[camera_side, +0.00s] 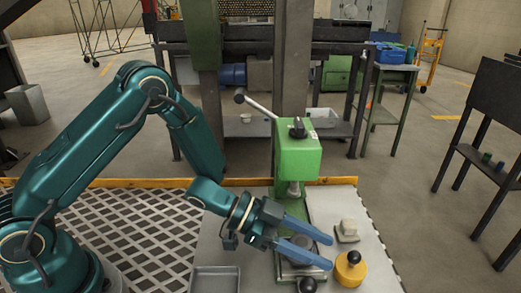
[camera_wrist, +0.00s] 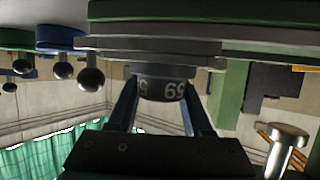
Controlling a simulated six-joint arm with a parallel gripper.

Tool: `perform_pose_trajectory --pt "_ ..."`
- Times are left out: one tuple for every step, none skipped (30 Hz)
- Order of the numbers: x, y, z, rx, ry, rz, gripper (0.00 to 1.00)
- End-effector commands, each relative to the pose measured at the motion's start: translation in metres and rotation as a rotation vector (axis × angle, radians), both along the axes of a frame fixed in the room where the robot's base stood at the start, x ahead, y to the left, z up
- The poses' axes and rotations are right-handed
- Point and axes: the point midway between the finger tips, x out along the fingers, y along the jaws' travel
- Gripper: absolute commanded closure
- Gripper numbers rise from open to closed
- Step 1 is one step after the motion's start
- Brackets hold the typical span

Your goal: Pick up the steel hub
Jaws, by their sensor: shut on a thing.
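My gripper (camera_side: 329,252) is low under the green press (camera_side: 299,155), with its two blue fingers pointing right in the side view. In the wrist view, which looks upside down, my gripper (camera_wrist: 160,88) is shut on a dark steel hub with pale numerals (camera_wrist: 163,84), one finger on each side. The hub sits against a stack of round grey plates (camera_wrist: 150,47). In the side view the hub (camera_side: 297,250) shows only as a dark grey round shape between the fingers, partly hidden by them.
A yellow round piece with a black knob (camera_side: 350,268) stands just right of the fingertips. A pale block on a small plate (camera_side: 347,230) is behind it. An empty grey tray (camera_side: 215,279) lies at the front left. The press column rises close behind my gripper.

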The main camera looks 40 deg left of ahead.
Motion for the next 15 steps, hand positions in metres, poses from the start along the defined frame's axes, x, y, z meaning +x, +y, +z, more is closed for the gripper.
perform_pose_trajectory --pt "0.000 0.000 0.004 -0.002 -0.005 0.000 1.00" --pt "0.001 0.000 0.007 -0.002 -0.004 0.000 1.00" --pt "0.001 0.000 0.010 -0.001 -0.006 -0.001 1.00" --pt "0.001 0.000 0.013 -0.001 -0.006 -0.001 1.00" --pt "0.000 0.000 0.017 -0.001 -0.006 -0.001 1.00" --pt "0.001 0.000 0.022 -0.001 -0.008 -0.001 1.00" --pt "0.001 0.000 0.027 -0.002 -0.008 0.000 1.00" --pt "0.001 -0.001 0.031 -0.002 -0.009 -0.001 1.00" --pt "0.001 -0.001 0.037 -0.001 -0.010 -0.002 1.00" --pt "0.001 -0.001 0.043 -0.002 -0.010 -0.001 1.00" --pt "0.001 0.000 0.047 -0.001 -0.010 -0.001 1.00" --pt "0.001 0.000 0.054 -0.001 -0.010 -0.001 1.00" --pt "0.001 -0.001 0.058 -0.002 -0.010 -0.002 1.00" --pt "0.001 -0.001 0.063 -0.002 -0.010 -0.002 1.00" --pt "0.001 -0.001 0.069 -0.001 -0.010 -0.002 1.00"
